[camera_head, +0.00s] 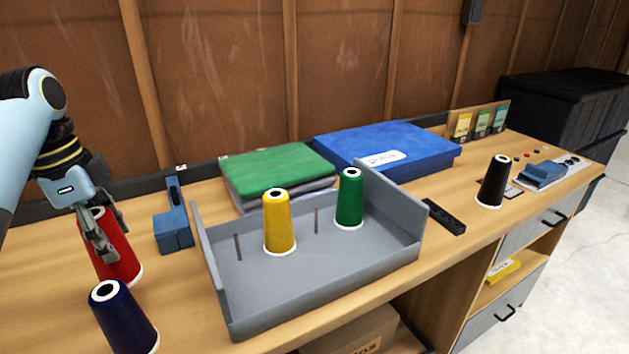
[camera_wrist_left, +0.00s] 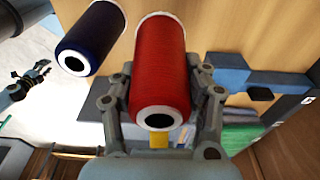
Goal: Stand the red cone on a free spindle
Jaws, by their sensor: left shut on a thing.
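The red cone (camera_head: 119,260) is near the left end of the bench, behind the navy cone. My left gripper (camera_head: 104,232) is shut on its upper part; the fingers lie along both sides of it in the left wrist view (camera_wrist_left: 160,92). The cone stands nearly upright; I cannot tell whether its base touches the bench. The grey spindle tray (camera_head: 315,295) is to its right. Two bare spindles show in it, one at the left (camera_head: 238,247) and one between the yellow cone (camera_head: 278,222) and the green cone (camera_head: 349,200). My right gripper (camera_wrist_left: 36,76) shows small and dark at the left of the wrist view.
The navy cone (camera_head: 123,318) stands close in front of the red cone. A blue tool (camera_head: 173,228) stands between the red cone and the tray. Folded cloths (camera_head: 277,172) and a blue bundle (camera_head: 385,147) lie behind the tray. A black cone (camera_head: 493,182) stands at the right.

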